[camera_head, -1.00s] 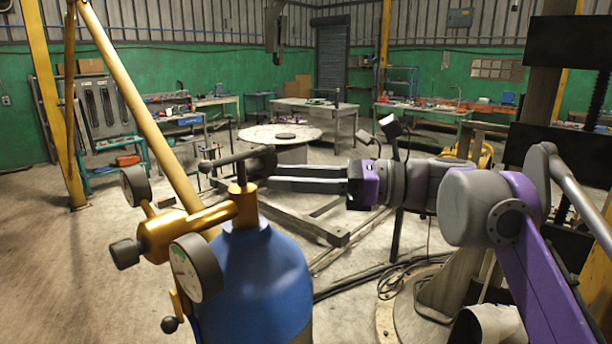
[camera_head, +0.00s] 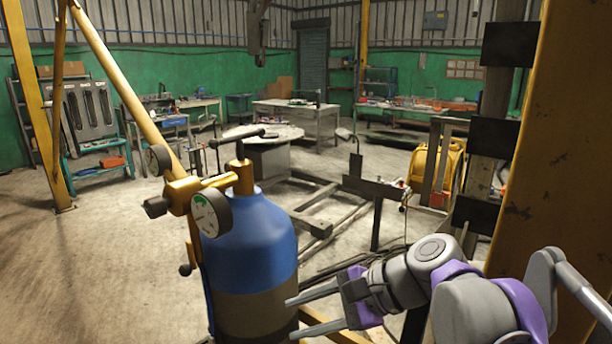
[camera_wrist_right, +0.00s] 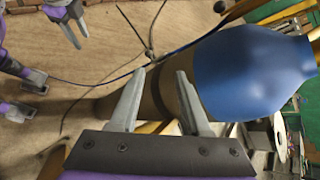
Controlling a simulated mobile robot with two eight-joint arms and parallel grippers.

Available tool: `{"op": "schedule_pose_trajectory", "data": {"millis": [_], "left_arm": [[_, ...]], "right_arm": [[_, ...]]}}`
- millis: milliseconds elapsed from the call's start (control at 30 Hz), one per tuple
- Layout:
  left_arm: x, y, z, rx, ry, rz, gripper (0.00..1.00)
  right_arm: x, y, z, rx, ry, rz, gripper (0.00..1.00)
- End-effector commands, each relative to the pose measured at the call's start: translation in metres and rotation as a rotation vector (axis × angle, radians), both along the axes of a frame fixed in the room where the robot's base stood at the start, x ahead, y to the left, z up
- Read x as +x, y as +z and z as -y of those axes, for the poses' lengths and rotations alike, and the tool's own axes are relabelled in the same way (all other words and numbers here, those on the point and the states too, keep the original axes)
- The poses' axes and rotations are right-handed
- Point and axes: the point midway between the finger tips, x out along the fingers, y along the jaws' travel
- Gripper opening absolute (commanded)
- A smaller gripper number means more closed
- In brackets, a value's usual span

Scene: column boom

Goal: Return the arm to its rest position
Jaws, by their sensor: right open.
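My right gripper (camera_head: 292,318) is in the lower middle of the head view, just right of the lower part of the blue gas cylinder (camera_head: 255,235). Its two grey fingers are parted and hold nothing. They also show apart in the right wrist view (camera_wrist_right: 155,85), with the cylinder (camera_wrist_right: 250,75) beyond them; I cannot tell whether they touch it. The purple and grey right arm (camera_head: 470,305) comes in from the lower right, bent at the elbow. My left gripper is not in the head view.
Brass valve fittings with a gauge (camera_head: 210,213) top the cylinder. A yellow post (camera_head: 548,140) rises close behind the right arm. A low metal frame (camera_head: 325,215) and a round-topped table (camera_head: 268,155) stand behind. Floor at the left is open.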

Motion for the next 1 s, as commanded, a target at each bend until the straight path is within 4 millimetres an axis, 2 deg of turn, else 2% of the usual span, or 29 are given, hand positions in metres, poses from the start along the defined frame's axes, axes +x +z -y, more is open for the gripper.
{"op": "schedule_pose_trajectory", "data": {"millis": [33,200,300,433,533,633,1000], "left_arm": [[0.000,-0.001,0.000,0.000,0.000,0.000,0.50],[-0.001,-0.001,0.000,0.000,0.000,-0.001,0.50],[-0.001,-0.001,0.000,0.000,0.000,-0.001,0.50],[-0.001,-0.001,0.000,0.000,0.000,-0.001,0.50],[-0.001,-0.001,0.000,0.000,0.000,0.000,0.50],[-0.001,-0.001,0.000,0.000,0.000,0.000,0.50],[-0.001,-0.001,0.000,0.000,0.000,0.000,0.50]], "right_arm": [[-0.015,-0.035,0.013,-0.110,0.035,0.081,0.47],[-0.060,-0.145,0.071,-0.519,0.227,0.355,0.47],[-0.087,-0.201,0.108,-0.752,0.379,0.492,0.47],[-0.118,-0.255,0.147,-1.000,0.577,0.618,0.47],[-0.134,-0.279,0.167,-1.127,0.694,0.674,0.47],[-0.141,-0.291,0.178,-1.194,0.761,0.701,0.47],[-0.142,-0.293,0.181,-1.212,0.780,0.707,0.47]]}}
